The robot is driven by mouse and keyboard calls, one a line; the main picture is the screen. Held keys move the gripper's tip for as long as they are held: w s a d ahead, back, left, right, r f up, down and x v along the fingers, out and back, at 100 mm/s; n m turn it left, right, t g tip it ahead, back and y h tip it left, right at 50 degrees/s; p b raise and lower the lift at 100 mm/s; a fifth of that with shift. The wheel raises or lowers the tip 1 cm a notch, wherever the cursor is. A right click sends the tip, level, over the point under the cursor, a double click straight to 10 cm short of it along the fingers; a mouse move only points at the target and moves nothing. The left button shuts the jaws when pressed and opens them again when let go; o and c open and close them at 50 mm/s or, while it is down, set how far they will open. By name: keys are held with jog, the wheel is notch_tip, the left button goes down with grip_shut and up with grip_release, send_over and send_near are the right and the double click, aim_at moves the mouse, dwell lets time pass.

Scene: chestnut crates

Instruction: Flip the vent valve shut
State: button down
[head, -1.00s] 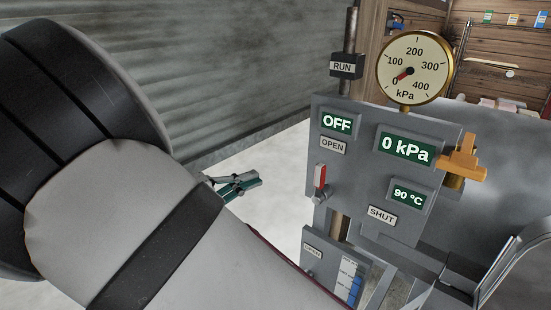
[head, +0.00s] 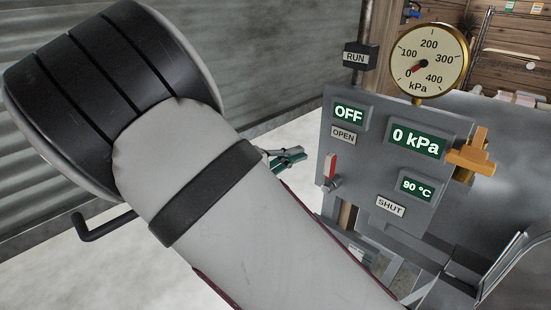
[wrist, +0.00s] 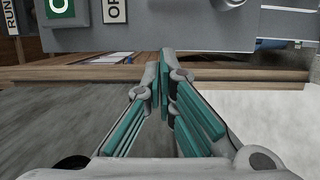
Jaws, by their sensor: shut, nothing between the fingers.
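The vent valve is a small red lever (head: 331,166) on a grey pivot at the left side of the grey panel (head: 365,178). Its red handle points up, below the OPEN label (head: 344,135); the SHUT label (head: 390,205) is lower right. My gripper (head: 299,155) has teal finger pads and is left of the lever, apart from it in the picture; my arm hides part of it. In the wrist view my gripper (wrist: 164,62) is shut and empty, its tips just below the panel's edge. A grey rounded part at the top there may be the lever's pivot.
Displays read OFF (head: 349,113), 0 kPa (head: 416,140) and 90 °C (head: 416,187). A round gauge (head: 429,62) and an orange valve handle (head: 472,154) stand at the top and right of the panel. A black bent handle (head: 100,226) shows left of my arm.

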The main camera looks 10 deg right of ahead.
aim_at(329, 174)
jog(key=s+d+p, duration=0.1)
jog(key=s+d, duration=0.1)
jog(key=s, duration=0.1)
jog(key=shift+s+d, duration=0.1)
jog(key=shift+d, duration=0.25)
jog(key=shift+s+d+r+m+p, duration=0.1)
jog(key=shift+s+r+m+p, duration=0.1)
jog(key=shift+m+p, duration=0.15)
